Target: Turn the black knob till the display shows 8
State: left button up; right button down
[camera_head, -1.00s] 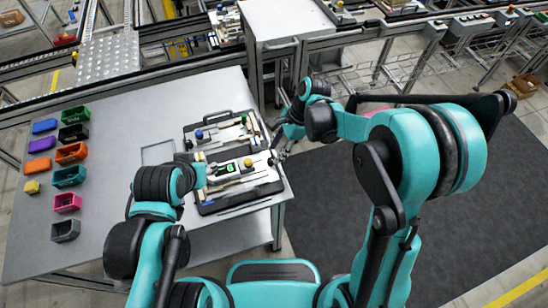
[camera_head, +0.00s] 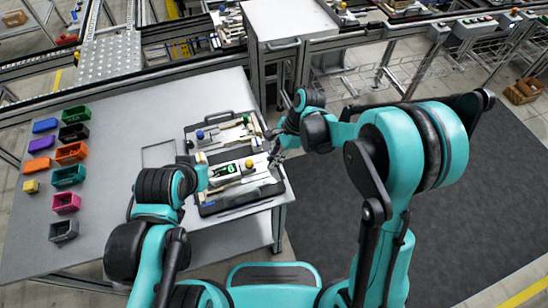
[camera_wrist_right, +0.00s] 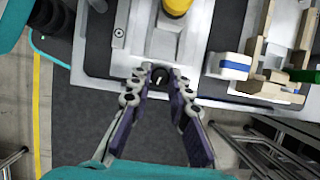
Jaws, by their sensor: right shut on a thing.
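The device (camera_head: 236,171) with a lit green display (camera_head: 228,169) and a yellow button (camera_head: 248,163) lies in the black tray on the table. The display's digit is too small to read surely. In the right wrist view, the black knob (camera_wrist_right: 161,74) sits at the device's near end, below the yellow button (camera_wrist_right: 177,7). My right gripper (camera_wrist_right: 161,72) is shut on the knob, one finger on each side. In the head view my right gripper (camera_head: 273,159) is at the device's right end. My left arm ends at the device's left side; its fingers cannot be made out.
The black tray (camera_head: 209,209) also holds tools and light fixtures. Several coloured bins, such as a green one (camera_head: 68,176), stand at the table's left. A grey cabinet (camera_head: 290,20) stands behind.

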jog(key=n+g, duration=0.1)
jog(key=n, duration=0.3)
jog(key=shift+w+h+b, duration=0.1)
jog(key=shift+h+b, duration=0.2)
jog(key=shift+h, duration=0.1)
jog(key=c, duration=1.4)
grip_release()
jog(key=v, duration=1.2)
jog(key=shift+w, duration=0.1)
